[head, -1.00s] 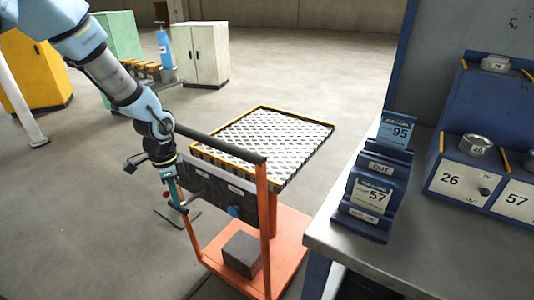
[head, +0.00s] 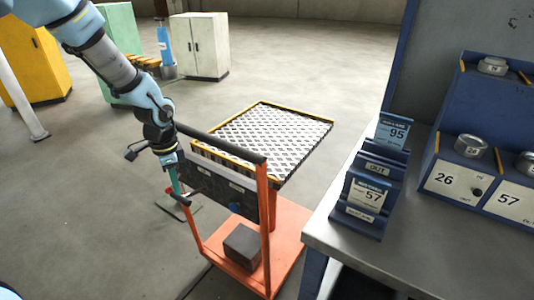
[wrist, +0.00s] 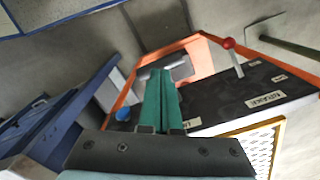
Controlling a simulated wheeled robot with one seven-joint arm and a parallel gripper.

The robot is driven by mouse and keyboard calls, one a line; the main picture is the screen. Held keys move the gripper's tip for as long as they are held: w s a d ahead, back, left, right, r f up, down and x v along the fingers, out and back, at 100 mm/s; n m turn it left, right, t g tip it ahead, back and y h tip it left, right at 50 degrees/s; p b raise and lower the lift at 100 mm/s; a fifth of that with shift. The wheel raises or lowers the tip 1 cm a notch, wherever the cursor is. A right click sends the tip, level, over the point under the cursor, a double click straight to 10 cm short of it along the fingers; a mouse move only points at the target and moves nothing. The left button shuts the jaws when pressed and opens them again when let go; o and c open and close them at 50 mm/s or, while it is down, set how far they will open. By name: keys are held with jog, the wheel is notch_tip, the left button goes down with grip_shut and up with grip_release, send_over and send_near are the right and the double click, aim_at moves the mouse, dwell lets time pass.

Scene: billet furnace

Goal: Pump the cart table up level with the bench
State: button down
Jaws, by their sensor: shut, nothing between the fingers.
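The cart has a patterned table (head: 265,138) with yellow edging, an orange base (head: 288,240) and a black handle bar (head: 220,143). Its dark panel (head: 222,190) with labels and a blue knob (head: 236,208) also shows in the wrist view (wrist: 215,98). There, a red-knobbed lever (wrist: 235,58) stands at the panel's edge, and a grey-green bar (wrist: 290,46) runs beyond it. My gripper (head: 175,184) is shut and empty by the left end of the panel; its teal fingers fill the middle of the wrist view (wrist: 160,98). The bench (head: 325,232) stands to the right of the cart.
A dark block (head: 243,247) sits on the cart base. A flat plate (head: 178,206) lies near the floor left of the cart. The bench carries a card rack (head: 366,205) and blue labelled boxes (head: 455,185). Cabinets (head: 200,46) stand behind; open floor lies left of the cart.

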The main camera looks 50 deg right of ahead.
jog(key=shift+f, duration=0.15)
notch_tip(320, 180, down, 8)
jog(key=a+b, duration=0.1)
jog(key=b, duration=0.4)
jog(key=shift+b, duration=0.3)
dwell(0.4)
jog(key=shift+s+r, duration=0.1)
jog(key=shift+r, duration=0.1)
jog(key=r+p, duration=0.4)
jog(key=r, duration=0.1)
jog(key=d+r+p, duration=0.1)
jog(key=r+p, duration=0.1)
jog(key=shift+r+p, duration=0.4)
jog(key=shift+r, duration=0.1)
dwell(0.5)
jog(key=shift+a+r+p, duration=0.5)
jog(key=shift+r+p, duration=0.35)
jog(key=shift+r, duration=0.05)
jog(key=shift+s+a+r+p, duration=0.1)
jog(key=shift+a+r+p, duration=0.45)
jog(key=shift+r+p, duration=0.15)
jog(key=shift+s+a+r+p, duration=0.1)
jog(key=shift+a+r+p, duration=0.45)
jog(key=shift+r, duration=0.25)
